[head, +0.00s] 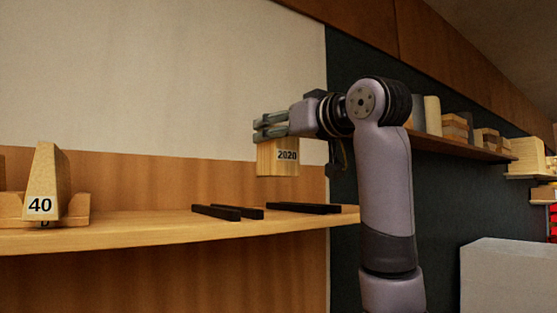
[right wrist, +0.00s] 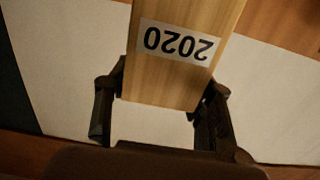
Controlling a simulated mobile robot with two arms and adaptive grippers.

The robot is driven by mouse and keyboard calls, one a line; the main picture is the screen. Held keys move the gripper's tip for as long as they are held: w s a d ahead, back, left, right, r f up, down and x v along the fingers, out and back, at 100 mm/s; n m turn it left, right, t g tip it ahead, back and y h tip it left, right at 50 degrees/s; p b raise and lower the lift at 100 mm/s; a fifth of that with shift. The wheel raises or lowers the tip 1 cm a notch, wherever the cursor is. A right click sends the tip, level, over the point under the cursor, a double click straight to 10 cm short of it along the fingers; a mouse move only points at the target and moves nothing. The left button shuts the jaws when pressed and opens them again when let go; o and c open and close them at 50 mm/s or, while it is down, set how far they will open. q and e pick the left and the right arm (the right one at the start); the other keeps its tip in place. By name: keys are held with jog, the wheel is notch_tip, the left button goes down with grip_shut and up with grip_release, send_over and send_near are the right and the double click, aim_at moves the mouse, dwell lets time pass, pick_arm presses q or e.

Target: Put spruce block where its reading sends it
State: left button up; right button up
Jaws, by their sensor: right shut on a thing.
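A pale wooden block (head: 277,158) with a white label reading 2020 hangs under my right gripper (head: 268,128), clear above the shelf. In the right wrist view the block (right wrist: 165,82) sits between the two fingers of the right gripper (right wrist: 160,105), its label upside down. The right gripper is shut on the block. No reading other than the 2020 label shows on it. My left gripper is not in view.
A curved wooden shelf (head: 150,231) holds several black strips (head: 303,208) and, at left, a wedge-shaped wooden piece (head: 46,180) labelled 40. A wall shelf (head: 460,145) with wood pieces runs at right. A white box (head: 508,275) stands at lower right.

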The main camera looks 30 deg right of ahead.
aim_at(287, 165)
notch_tip(287, 165, down, 2)
jog(key=shift+w+f, duration=0.1)
jog(key=shift+f, duration=0.05)
jog(key=shift+a+f+p, duration=0.1)
jog(key=shift+f+p, duration=0.25)
jog(key=shift+f, duration=1.15)
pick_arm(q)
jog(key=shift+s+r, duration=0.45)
pick_arm(e)
jog(key=shift+f+b, duration=0.5)
jog(key=shift+f, duration=0.15)
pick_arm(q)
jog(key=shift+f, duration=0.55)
pick_arm(e)
jog(key=o, duration=1.4)
jog(key=shift+c, duration=0.2)
